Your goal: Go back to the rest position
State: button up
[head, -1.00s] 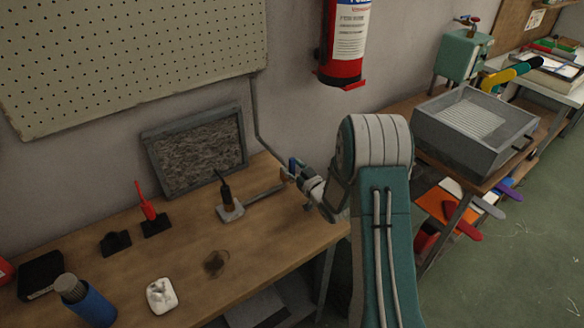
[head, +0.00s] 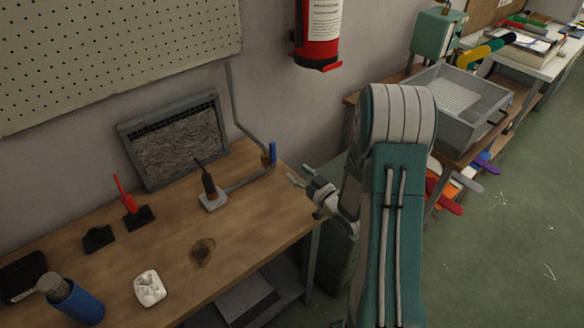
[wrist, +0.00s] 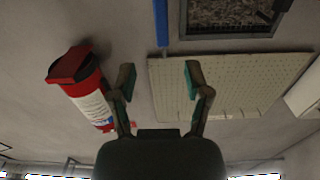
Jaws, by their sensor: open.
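My gripper (head: 304,176) is at the right end of the wooden workbench (head: 235,250) in the head view, close to a blue-handled part (head: 272,154) on a bent grey rod. A gap shows between it and the blue part. In the wrist view my gripper (wrist: 160,82) has its two fingers spread, with nothing between them. The wrist view looks out at the wall, with the pegboard (wrist: 235,85), the fire extinguisher (wrist: 88,92) and the blue part (wrist: 161,22) in it.
On the bench are a framed grey panel (head: 178,142), a black-handled tool (head: 209,188), a red tool (head: 128,198), a blue bottle (head: 78,303) and a white lump (head: 150,289). A grey basin (head: 462,110) stands to the right. The green floor (head: 490,250) at right is mostly clear.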

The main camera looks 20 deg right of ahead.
dwell(0.4)
jog(key=s+a+r+m+g+h, duration=0.1)
jog(key=s+r+g+h, duration=0.15)
jog(key=r, duration=0.45)
jog(key=s+r+m+g+h, duration=0.1)
jog(key=r+g+h, duration=0.25)
jog(key=r, duration=0.25)
jog(key=s+a+r+g, duration=0.2)
jog(key=s+a, duration=0.1)
jog(key=s, duration=0.5)
jog(key=s+a+r+m+g, duration=0.1)
jog(key=s+a+r, duration=0.1)
jog(key=s, duration=0.5)
jog(key=s+a+r+g, duration=0.2)
jog(key=s+a, duration=0.1)
jog(key=s, duration=0.5)
jog(key=shift+s+a+g, duration=0.3)
jog(key=shift+s+a, duration=0.05)
